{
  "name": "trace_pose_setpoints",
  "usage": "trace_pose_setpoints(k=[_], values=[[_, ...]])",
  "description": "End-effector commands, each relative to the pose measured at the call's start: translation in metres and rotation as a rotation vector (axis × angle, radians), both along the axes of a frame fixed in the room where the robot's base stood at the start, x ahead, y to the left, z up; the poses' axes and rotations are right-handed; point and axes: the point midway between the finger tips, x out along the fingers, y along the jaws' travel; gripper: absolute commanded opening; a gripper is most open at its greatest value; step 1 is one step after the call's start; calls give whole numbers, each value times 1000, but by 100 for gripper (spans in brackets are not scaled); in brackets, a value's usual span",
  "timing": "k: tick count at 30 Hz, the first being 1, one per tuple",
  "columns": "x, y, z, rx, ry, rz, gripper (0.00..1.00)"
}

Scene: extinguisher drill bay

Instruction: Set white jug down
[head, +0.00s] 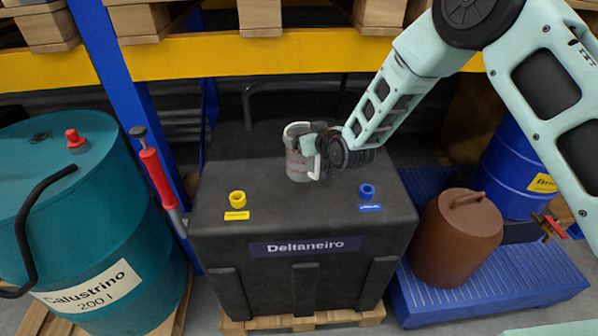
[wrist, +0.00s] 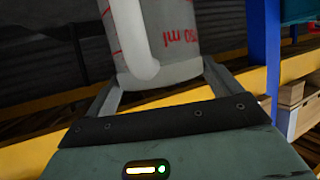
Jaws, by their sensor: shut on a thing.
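The white jug (head: 297,163) is a pale, see-through vessel with red markings and a white handle. In the head view it is over the top of the black tank labelled Deltaneiro (head: 250,190), roughly upright. I cannot tell whether its base touches the tank top. My gripper (head: 312,146) comes from the right and is shut on the jug. In the wrist view the jug (wrist: 183,45) is between my two fingers, its handle (wrist: 132,40) facing the camera. The jug's rim is out of the wrist view.
A yellow cap (head: 237,199) and a blue cap (head: 367,191) stand on the tank top near its front corners. A teal drum (head: 60,220) is at left, with a red-handled pump (head: 158,178) beside it. A brown lidded pot (head: 456,240) stands on a blue pallet (head: 525,285) at right.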

Motion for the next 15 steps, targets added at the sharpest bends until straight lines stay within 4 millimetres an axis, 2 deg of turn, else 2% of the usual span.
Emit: trace_pose_setpoints(k=[6,15], values=[[-1,0,-33,-1,4,1,52],[-1,0,-60,-1,3,0,52]])
